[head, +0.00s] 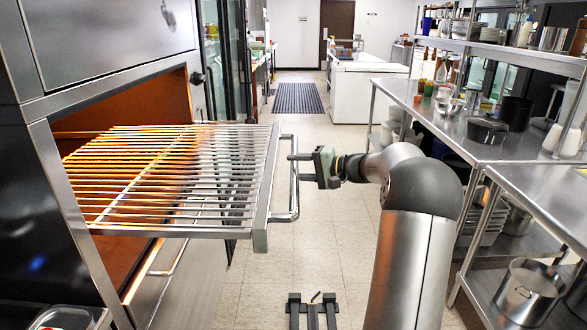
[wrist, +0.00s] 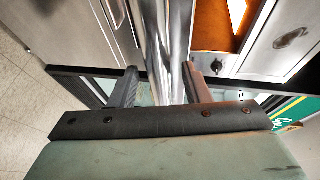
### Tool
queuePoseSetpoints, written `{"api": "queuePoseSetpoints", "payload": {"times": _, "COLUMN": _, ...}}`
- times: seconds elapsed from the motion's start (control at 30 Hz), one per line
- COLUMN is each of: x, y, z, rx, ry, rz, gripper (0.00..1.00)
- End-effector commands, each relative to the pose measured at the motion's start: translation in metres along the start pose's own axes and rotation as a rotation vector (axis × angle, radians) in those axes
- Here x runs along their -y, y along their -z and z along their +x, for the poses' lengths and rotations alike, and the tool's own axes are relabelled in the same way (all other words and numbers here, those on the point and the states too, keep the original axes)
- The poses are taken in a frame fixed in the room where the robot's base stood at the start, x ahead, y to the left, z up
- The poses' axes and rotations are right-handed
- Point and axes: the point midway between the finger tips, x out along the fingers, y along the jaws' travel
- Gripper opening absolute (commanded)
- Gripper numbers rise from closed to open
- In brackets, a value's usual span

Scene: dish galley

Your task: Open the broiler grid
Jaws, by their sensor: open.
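The broiler grid (head: 170,175) is a rack of metal bars that sticks well out of the orange-lit broiler opening on the left in the head view. Its front bar (head: 265,190) carries a vertical loop handle (head: 294,190). My gripper (head: 298,169) is at the handle, level with its upper part. In the wrist view my gripper (wrist: 160,88) is open, with one finger on each side of the upright metal handle bar (wrist: 160,50). I cannot tell whether a finger touches the bar.
A steel counter (head: 540,185) with pots and cups runs along the right, with a large pot (head: 528,290) on its lower shelf. A second handle (head: 170,262) shows below the grid. The tiled aisle floor (head: 300,110) is clear towards a dark mat (head: 298,97).

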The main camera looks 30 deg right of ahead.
Motion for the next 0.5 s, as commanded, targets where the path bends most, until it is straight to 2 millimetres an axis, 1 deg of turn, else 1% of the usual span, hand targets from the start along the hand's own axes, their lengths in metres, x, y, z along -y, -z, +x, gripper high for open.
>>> {"api": "queuePoseSetpoints", "payload": {"times": 0.03, "x": -0.001, "y": 0.001, "z": -0.011, "rx": -0.003, "ry": -0.001, "rz": 0.0, "gripper": 0.43}}
{"api": "queuePoseSetpoints", "payload": {"times": 0.3, "x": -0.001, "y": 0.001, "z": -0.077, "rx": -0.004, "ry": -0.001, "rz": 0.0, "gripper": 0.43}}
{"api": "queuePoseSetpoints", "payload": {"times": 0.5, "x": 0.0, "y": 0.0, "z": -0.122, "rx": -0.003, "ry": 0.0, "rz": 0.0, "gripper": 0.43}}
